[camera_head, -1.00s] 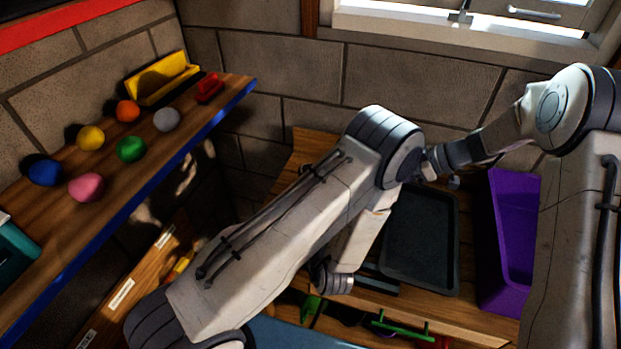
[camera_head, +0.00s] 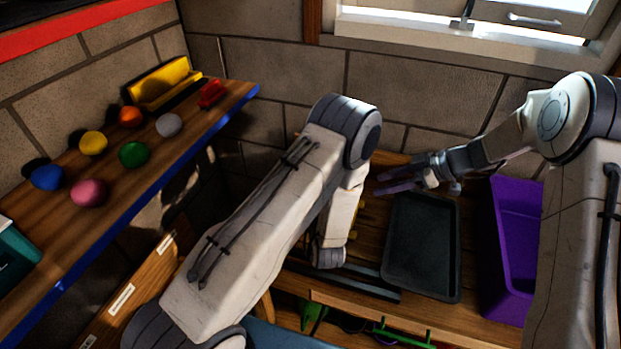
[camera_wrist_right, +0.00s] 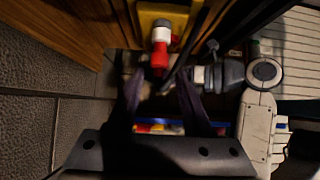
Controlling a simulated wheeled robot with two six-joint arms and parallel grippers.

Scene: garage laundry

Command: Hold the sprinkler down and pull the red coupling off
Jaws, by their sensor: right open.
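The red coupling (camera_wrist_right: 160,61) shows in the right wrist view, joined to a white part of the sprinkler. The sprinkler's yellow body (camera_wrist_right: 146,18) is behind it at the top of that view. In the head view my left arm hides most of the sprinkler. My right gripper (camera_head: 381,184) is open and empty, beyond the tray's left rear corner. In the right wrist view its fingers (camera_wrist_right: 160,100) stand apart, short of the coupling and to either side. My left gripper (camera_wrist_right: 190,74) reaches in from the right beside the coupling; its jaws are too dark to read.
A dark tray (camera_head: 423,245) and a purple bin (camera_head: 514,250) stand on the wooden bench right of my left arm. A shelf (camera_head: 128,212) with several coloured balls is at left. The brick wall (camera_head: 420,95) closes the back.

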